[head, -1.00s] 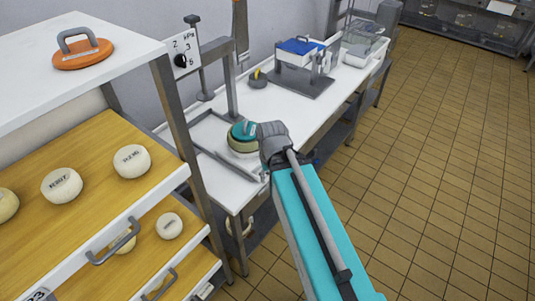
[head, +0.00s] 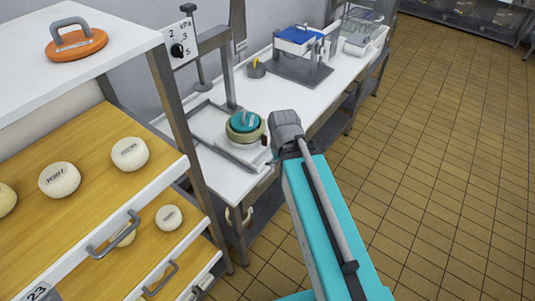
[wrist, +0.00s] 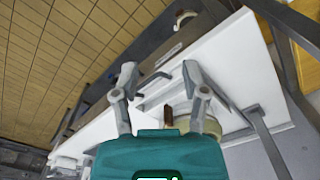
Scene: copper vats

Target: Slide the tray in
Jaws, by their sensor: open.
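The rack at the left holds wooden trays with white fronts and grey handles. The upper tray (head: 95,165) carries several pale cheeses and sticks out towards me; its handle (head: 113,234) is on the front. A lower tray (head: 190,230) with a smaller cheese (head: 169,217) also shows, with its own handle (head: 160,278). I cannot tell which tray the task means. My gripper (wrist: 158,68) is open and empty, to the right of the rack and apart from both trays. In the head view its fingers are hidden behind the wrist.
A white bench (head: 225,168) runs behind my gripper. A cheese with a teal top (head: 244,122) stands there beside a grey frame. A brown peg (wrist: 168,117) shows below the fingers. An orange disc (head: 77,46) lies on the rack's top. Tiled floor (head: 440,150) is free at right.

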